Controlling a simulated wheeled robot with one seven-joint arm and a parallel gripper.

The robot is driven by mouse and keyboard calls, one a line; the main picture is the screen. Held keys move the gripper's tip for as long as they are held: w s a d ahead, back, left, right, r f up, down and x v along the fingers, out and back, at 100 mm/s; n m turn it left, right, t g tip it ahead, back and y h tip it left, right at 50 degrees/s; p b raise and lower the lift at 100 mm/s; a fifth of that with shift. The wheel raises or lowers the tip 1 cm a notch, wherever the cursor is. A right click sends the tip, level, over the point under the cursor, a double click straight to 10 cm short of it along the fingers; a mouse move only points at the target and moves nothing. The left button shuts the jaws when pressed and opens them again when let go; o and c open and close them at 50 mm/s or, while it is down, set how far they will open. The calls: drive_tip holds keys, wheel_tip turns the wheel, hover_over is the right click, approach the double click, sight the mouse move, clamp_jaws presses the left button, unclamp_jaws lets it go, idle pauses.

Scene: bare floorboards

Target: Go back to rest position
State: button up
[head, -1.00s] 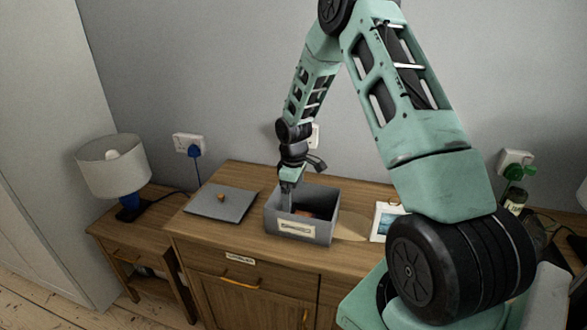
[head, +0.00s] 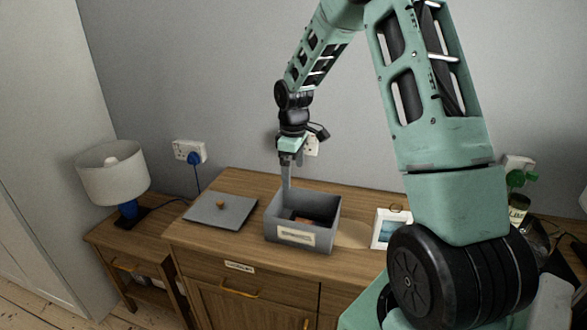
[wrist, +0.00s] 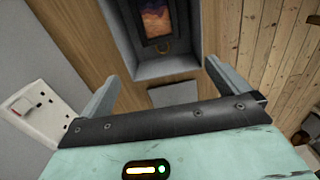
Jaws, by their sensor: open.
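My gripper (head: 288,182) hangs over the back left part of a grey open box (head: 297,238) on the wooden cabinet. In the wrist view my gripper (wrist: 160,85) has its two fingers spread wide apart with nothing between them. The box also shows in the wrist view (wrist: 185,68), with a dark picture-like item (wrist: 157,20) inside it. In the head view the box's contents are partly hidden by its walls.
A grey flat lid (head: 222,211) with a brown knob lies left of the box on the cabinet (head: 215,245). A lamp (head: 113,175) stands on a side table at left. Wall sockets (head: 188,151) are behind.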

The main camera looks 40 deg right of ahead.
idle(0.3)
drive_tip(key=s+a+r, duration=0.2)
drive_tip(key=s+a, duration=0.1)
drive_tip(key=a, duration=0.5)
drive_tip(key=s+a+r+n, duration=0.1)
drive_tip(key=s+a+r, duration=0.1)
drive_tip(key=a, duration=0.6)
drive_tip(key=s+a+r, duration=0.2)
drive_tip(key=s+a, duration=0.1)
drive_tip(key=a, duration=0.5)
drive_tip(key=s+a, duration=0.5)
drive_tip(key=s, duration=0.5)
drive_tip(key=s+a+r, duration=0.1)
drive_tip(key=s+a, duration=0.5)
drive_tip(key=s, duration=0.4)
drive_tip(key=shift+a+n+y, duration=0.3)
drive_tip(key=shift+n, duration=0.1)
